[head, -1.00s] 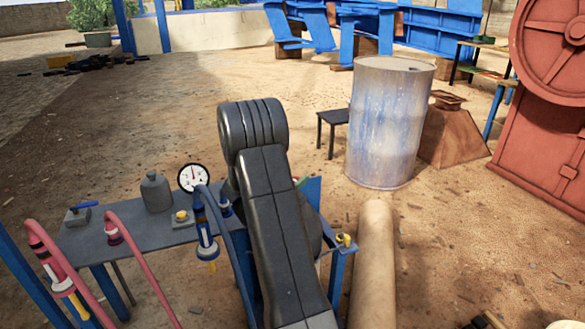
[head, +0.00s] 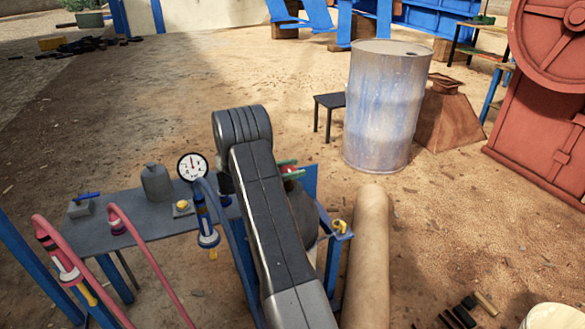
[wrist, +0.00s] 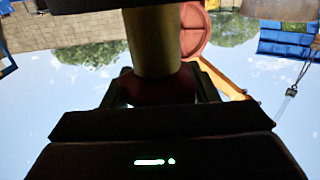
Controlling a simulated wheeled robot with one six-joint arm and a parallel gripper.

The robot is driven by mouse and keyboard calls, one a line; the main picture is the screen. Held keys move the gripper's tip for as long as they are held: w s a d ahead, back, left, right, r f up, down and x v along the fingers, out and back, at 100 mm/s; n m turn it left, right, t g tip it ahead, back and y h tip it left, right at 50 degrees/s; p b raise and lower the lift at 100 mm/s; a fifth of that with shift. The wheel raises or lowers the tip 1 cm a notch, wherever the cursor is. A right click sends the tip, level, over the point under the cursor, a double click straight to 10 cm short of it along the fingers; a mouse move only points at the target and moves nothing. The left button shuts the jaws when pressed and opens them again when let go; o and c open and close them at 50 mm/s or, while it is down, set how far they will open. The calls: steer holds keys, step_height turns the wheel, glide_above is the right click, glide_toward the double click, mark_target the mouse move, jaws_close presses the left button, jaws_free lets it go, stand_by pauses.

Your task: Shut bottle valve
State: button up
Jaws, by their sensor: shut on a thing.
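In the wrist view my gripper (wrist: 160,91) has its two dark fingers on either side of a dark red, rounded knob (wrist: 150,87), and is shut on it. The knob looks like the valve's handwheel. A tan, brass-like cylinder (wrist: 152,42) stands in line with it, and a dark shape covers the cylinder's far end. In the head view my arm hides the gripper and most of what it holds. Only a small patch of green and red (head: 290,172) shows beside the arm. I cannot make out the bottle's body clearly.
A grey bench (head: 130,222) at left carries a round gauge (head: 192,167), a grey canister (head: 155,183) and a blue-handled valve (head: 85,204). Pink hoses (head: 68,262) rise in front. A tan pipe (head: 368,255) and a drum (head: 385,105) stand right; open ground lies beyond.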

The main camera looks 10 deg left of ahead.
steer(key=shift+r, duration=0.1)
steer(key=o, duration=1)
steer(key=shift+c, duration=0.2)
steer(key=v, duration=1.4)
steer(key=shift+p, duration=0.4)
steer(key=shift+w+d, duration=0.15)
steer(key=shift+d, duration=0.05)
steer(key=b+x, duration=0.1)
steer(key=x, duration=1.2)
steer(key=shift+w+d, duration=0.15)
steer(key=shift+d, duration=0.15)
steer(key=shift+a, duration=0.1)
